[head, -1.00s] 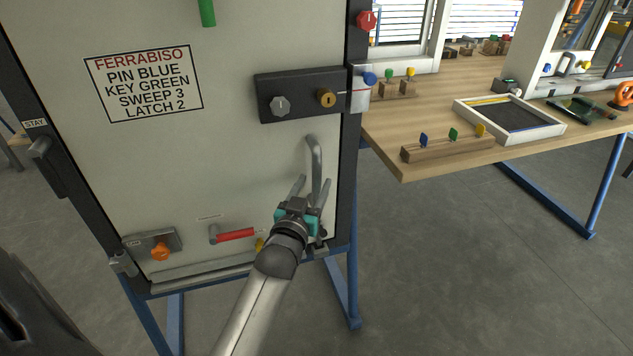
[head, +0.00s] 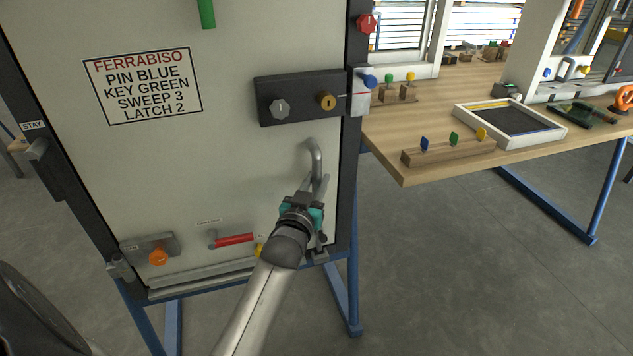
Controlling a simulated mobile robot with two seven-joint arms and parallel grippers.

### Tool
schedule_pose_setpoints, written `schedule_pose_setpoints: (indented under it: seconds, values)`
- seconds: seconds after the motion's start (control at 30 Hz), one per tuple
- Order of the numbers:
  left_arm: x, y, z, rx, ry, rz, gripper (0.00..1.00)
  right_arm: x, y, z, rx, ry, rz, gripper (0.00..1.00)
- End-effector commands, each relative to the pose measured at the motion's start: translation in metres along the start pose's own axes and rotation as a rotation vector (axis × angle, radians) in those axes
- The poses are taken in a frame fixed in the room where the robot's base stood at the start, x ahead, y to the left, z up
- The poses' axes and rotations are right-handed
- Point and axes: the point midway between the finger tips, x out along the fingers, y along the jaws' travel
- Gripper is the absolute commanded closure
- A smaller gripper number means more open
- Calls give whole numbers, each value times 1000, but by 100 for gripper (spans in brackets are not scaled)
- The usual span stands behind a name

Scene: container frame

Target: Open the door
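The door is a pale grey panel (head: 235,170) in a dark frame, and it looks closed. A bent grey pull handle (head: 317,158) stands on its right part. My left gripper (head: 314,184) is at the lower end of this handle. One finger shows just left of the handle; the other blends with it, so the grip is unclear. A dark lock plate (head: 300,97) carries a grey knob (head: 280,108) and a brass key cylinder (head: 327,102). A blue-knobbed pin (head: 368,81) sits at the right frame edge. A red lever (head: 234,240) and an orange knob (head: 158,257) are low down. My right gripper is not seen.
A sign (head: 143,85) reads PIN BLUE, KEY GREEN, SWEEP 3, LATCH 2. A wooden table (head: 405,125) at right bears a key block (head: 450,150) with blue, green and yellow keys and a tray (head: 553,137). The floor right of the door is mostly open.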

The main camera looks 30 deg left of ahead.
Motion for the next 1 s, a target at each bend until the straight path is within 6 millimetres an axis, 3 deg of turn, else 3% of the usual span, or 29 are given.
schedule_pose_setpoints:
  seconds: [0.03, 0.23, 1.0]
  values:
    - [0, 0, 0, 0, 0, 0, 78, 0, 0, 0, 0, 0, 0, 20]
    - [0, 0, 0, 0, 0, 0, 100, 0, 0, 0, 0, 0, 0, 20]
    - [0, 0, 0, -1, -1, 0, 100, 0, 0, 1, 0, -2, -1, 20]
